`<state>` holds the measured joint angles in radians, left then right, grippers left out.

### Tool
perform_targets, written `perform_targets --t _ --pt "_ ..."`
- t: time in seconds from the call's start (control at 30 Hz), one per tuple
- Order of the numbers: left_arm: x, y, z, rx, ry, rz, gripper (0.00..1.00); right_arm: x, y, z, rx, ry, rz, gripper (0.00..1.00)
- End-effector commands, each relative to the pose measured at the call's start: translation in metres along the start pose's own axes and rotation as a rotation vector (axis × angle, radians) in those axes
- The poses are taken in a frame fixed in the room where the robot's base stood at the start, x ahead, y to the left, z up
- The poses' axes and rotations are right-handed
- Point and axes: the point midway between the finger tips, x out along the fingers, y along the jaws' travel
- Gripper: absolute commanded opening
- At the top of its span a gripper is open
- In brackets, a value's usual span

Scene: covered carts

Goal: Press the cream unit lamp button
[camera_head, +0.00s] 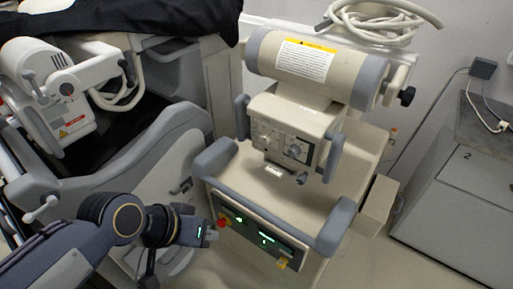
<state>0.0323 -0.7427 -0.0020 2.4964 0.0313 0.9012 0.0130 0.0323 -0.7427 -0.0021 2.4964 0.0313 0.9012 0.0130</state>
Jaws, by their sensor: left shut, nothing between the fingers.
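The cream unit (330,190) stands in the middle, with a cylindrical tube head above a box-shaped head (284,138). My right gripper is out of view.
A second grey-and-white unit (150,170) under a black cover (130,15) stands close on the left, beside my left arm. Grey handles (336,226) stick out from the cream unit.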

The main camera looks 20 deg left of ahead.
Motion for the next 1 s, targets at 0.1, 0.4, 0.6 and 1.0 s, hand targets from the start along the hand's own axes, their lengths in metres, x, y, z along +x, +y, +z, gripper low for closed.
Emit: perform_targets --t 0.1,0.4,0.6,1.0 --pt "0.0000 0.0000 0.0000 0.000 0.000 0.000 0.00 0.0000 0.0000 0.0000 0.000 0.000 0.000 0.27" --pt "0.0000 0.0000 0.0000 0.000 0.000 0.000 0.00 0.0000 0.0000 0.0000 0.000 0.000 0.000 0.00" --pt "0.0000 0.0000 0.0000 0.000 0.000 0.000 0.00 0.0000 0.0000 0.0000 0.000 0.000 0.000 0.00" --pt "0.0000 0.0000 0.0000 0.000 0.000 0.000 0.00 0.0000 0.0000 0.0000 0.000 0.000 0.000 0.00"
